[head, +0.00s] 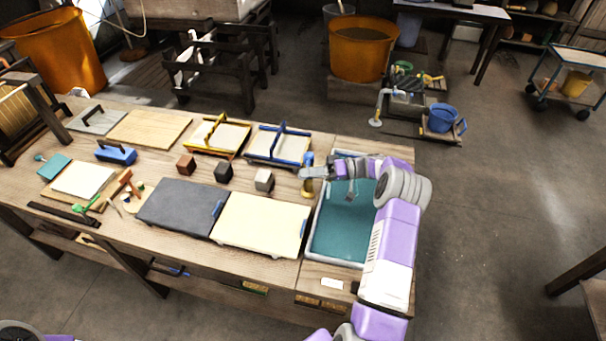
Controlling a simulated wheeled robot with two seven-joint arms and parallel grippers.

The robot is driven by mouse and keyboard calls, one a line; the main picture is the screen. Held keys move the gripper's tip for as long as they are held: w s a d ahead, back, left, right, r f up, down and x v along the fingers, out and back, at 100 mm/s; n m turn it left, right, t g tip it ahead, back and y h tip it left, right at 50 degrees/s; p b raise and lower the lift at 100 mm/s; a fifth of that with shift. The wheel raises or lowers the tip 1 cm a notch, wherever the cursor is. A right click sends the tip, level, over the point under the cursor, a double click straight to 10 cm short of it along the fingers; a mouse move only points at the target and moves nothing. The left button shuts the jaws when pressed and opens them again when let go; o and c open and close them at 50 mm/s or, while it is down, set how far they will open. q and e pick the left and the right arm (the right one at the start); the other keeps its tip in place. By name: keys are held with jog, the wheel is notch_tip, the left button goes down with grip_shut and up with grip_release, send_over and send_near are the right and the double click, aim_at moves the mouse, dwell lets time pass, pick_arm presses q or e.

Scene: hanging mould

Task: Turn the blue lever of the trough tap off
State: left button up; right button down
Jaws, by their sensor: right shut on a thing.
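The trough (314,238) holds teal water and is set in the right end of the bench. At its back left corner stands a brass tap (307,189) with a blue upright part, the blue lever (308,158), at its top. My right gripper (308,172) reaches across the back of the trough from the right, its fingers pointing left. It is shut at the tap, on the blue lever. The fingers cover the middle of the tap, so the lever's exact angle is hard to tell. A small grey piece hangs over the water below my wrist. My left gripper is out of view.
A cream-covered mould (260,224) and a dark grey felt (183,206) lie left of the trough. Small blocks, including a pale one (264,180), and a blue-handled frame (280,146) stand close left of the tap.

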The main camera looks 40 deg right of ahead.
jog(key=shift+d+r+n+g, duration=0.15)
jog(key=shift+d+n+g, duration=0.1)
jog(key=shift+n+g, duration=0.15)
jog(key=shift+r+y, duration=0.1)
jog(key=shift+y, duration=0.2)
jog(key=c, duration=0.8)
grip_release()
jog(key=shift+s+d+f, duration=0.15)
jog(key=shift+d+f, duration=0.05)
jog(key=shift+d, duration=0.05)
jog(key=shift+v, duration=3.6)
jog(key=shift+r, duration=0.1)
